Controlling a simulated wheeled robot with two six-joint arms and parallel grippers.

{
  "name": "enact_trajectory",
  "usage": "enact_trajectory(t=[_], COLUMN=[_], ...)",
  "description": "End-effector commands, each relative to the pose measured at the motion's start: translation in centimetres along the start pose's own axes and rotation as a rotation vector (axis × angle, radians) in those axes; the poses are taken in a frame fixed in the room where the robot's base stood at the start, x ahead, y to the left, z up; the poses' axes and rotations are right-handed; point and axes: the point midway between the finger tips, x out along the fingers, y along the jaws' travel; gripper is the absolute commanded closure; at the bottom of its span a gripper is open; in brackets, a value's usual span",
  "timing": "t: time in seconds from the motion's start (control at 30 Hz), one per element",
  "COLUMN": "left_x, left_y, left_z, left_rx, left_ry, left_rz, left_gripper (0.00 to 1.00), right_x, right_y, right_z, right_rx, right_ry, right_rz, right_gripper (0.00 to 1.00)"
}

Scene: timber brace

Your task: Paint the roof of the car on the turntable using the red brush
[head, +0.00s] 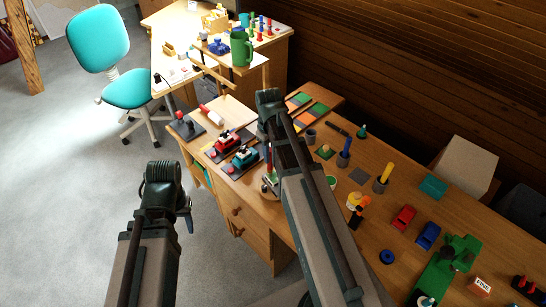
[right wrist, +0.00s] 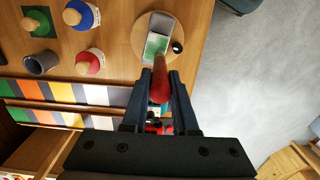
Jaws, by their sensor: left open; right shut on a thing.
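My right gripper (right wrist: 160,92) is shut on the red handle of the brush (right wrist: 160,82) in the right wrist view. The brush points away from the wrist, toward the round wooden turntable (right wrist: 138,45). A small car (right wrist: 157,42) with a pale and green top and a dark wheel sits on the turntable. The brush tip overlaps the car in this view; I cannot tell whether they touch. In the head view my right arm hides much of the turntable (head: 266,189) and car. My left gripper (head: 189,218) is open, empty and low, over the floor left of the bench.
The bench holds a red toy car (head: 403,217), a blue toy car (head: 428,235), a green toy (head: 447,268) and a yellow cylinder (head: 385,173). In the right wrist view a grey cup (right wrist: 41,63) and knobbed pots stand left of the turntable. A teal chair (head: 101,40) stands at the back left.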

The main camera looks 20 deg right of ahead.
Motion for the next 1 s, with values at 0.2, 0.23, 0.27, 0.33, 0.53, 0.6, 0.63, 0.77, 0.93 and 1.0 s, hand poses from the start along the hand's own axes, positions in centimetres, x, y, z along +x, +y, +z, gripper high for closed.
enact_trajectory(t=[0.2, 0.23, 0.27, 0.33, 0.53, 0.6, 0.63, 0.77, 0.93, 1.0], left_x=[0.1, 0.1, 0.1, 0.1, 0.2, 0.2, 0.2, 0.2, 0.1, 0.0], left_y=[0.0, 0.0, 0.0, 0.0, 0.0, 0.0, 0.0, 0.0, 0.0, 0.0], left_z=[0.0, 0.0, 0.0, 0.0, 0.0, 0.0, 0.0, 0.0, 0.0, 0.0], left_rx=[0.0, 0.0, 0.0, 0.0, 0.0, 0.0, 0.0, 0.0, 0.0, 0.0], left_ry=[0.0, 0.0, 0.0, 0.0, 0.0, 0.0, 0.0, 0.0, 0.0, 0.0], left_rz=[0.0, 0.0, 0.0, 0.0, 0.0, 0.0, 0.0, 0.0, 0.0, 0.0], left_gripper=[0.5, 0.5, 0.5, 0.5, 0.5, 0.5, 0.5, 0.5, 0.5, 0.5], right_x=[0.1, 0.1, 0.1, 0.1, 0.2, 0.2, 0.2, 0.2, 0.1, 0.1], right_y=[0.3, 0.5, 0.7, 1.1, 2.0, 2.0, 2.0, 1.9, 1.5, 1.4], right_z=[0.1, 0.1, 0.1, 0.2, 0.4, 0.4, 0.5, 0.9, 2.3, 2.9], right_rx=[0.0, 0.0, 0.0, 0.0, 0.0, -0.001, 0.0, 0.0, 0.0, 0.0], right_ry=[0.0, 0.0, 0.0, 0.0, 0.0, 0.0, 0.0, -0.001, -0.001, -0.001], right_rz=[0.0, 0.0, 0.0, 0.0, 0.001, 0.001, 0.001, 0.001, 0.001, 0.001], right_gripper=[1.0, 1.0, 1.0, 1.0, 1.0, 1.0, 1.0, 1.0, 1.0, 1.0])
